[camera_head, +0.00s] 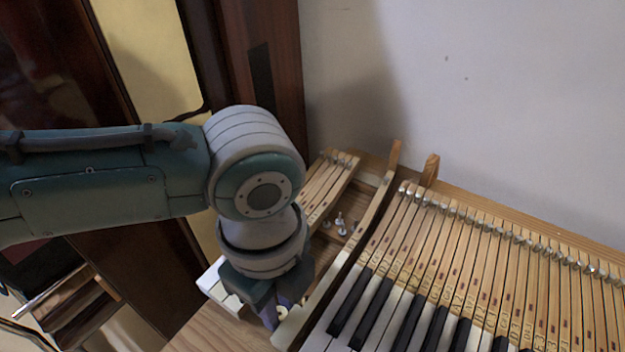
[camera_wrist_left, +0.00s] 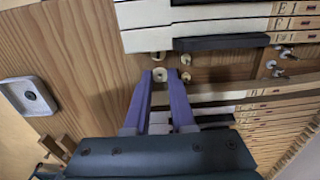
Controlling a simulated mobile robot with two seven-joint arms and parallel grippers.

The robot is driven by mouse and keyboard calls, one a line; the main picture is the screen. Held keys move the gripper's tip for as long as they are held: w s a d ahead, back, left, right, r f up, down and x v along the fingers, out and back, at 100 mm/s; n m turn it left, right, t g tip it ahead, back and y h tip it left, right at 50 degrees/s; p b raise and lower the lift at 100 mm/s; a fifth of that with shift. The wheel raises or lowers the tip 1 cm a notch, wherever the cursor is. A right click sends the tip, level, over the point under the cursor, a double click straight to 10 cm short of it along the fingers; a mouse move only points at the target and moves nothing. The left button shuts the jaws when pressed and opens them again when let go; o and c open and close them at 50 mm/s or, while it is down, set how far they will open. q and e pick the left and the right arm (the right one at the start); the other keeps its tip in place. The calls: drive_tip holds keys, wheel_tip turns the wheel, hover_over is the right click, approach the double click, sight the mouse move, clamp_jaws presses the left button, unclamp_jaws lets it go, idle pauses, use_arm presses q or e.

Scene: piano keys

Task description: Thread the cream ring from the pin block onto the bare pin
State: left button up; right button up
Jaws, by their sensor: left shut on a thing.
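My left gripper (camera_wrist_left: 160,72) has two purple fingers pointing down at the wooden key bed between the keys. It is shut on the cream ring (camera_wrist_left: 160,75), which sits between the fingertips in the left wrist view. In the head view the left gripper (camera_head: 284,316) is partly hidden by my wrist, and a small cream shape shows by its fingers. Small round pieces (camera_wrist_left: 185,59) stand close by; I cannot tell which is the bare pin. The pin block cannot be made out clearly. My right gripper is out of view.
White and black piano keys (camera_head: 430,310) lie right of the gripper, and a few loose keys (camera_head: 225,285) lie to its left. Several metal pins (camera_head: 340,221) stand in the gap behind. A grey square dish (camera_wrist_left: 28,95) is at the left in the wrist view.

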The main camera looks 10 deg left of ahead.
use_arm(q)
drive_tip(key=shift+f+b, duration=0.3)
drive_tip(key=shift+f, duration=0.2)
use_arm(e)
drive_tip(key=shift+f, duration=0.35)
use_arm(q)
drive_tip(key=o, duration=0.3)
drive_tip(key=shift+r, duration=0.1)
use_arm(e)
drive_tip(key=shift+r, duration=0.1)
use_arm(q)
drive_tip(key=shift+r+p, duration=1.1)
drive_tip(key=shift+p, duration=0.15)
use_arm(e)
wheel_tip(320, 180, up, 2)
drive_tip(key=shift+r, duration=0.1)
use_arm(q)
drive_tip(key=shift+o, duration=0.3)
